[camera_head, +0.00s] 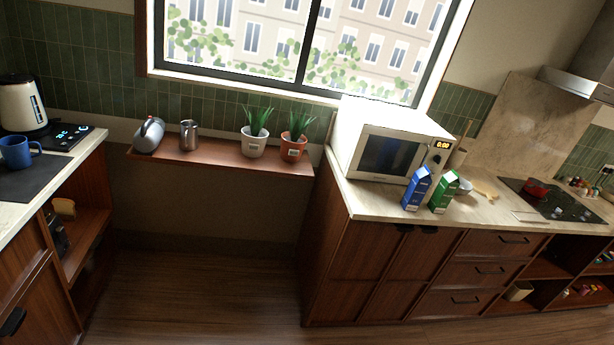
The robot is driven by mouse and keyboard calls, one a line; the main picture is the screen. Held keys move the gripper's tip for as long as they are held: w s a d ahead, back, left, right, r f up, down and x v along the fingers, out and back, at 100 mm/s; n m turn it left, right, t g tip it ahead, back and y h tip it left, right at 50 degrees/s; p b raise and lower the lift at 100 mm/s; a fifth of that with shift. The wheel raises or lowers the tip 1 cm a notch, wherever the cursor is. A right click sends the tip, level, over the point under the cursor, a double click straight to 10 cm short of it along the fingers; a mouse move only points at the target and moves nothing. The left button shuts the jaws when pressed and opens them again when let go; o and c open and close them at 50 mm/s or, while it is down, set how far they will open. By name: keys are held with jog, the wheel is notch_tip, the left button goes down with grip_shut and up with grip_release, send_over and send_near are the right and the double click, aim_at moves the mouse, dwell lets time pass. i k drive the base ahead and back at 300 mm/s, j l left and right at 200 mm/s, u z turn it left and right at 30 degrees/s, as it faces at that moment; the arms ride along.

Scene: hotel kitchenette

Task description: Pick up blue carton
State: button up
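The blue carton (417,189) stands upright on the right-hand counter, near its front edge and in front of the white microwave. A green carton (443,192) stands close beside it on the right. My gripper is not visible in this view, so its state and distance from the carton do not show.
The microwave (389,144) stands behind the cartons. A small bowl (463,187) and a hob with a red pot (537,189) are farther right. A low shelf (216,163) under the window holds potted plants and jugs. The wooden floor (200,300) in front is clear.

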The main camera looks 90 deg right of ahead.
aim_at(420, 185)
jog(key=z, duration=3.2)
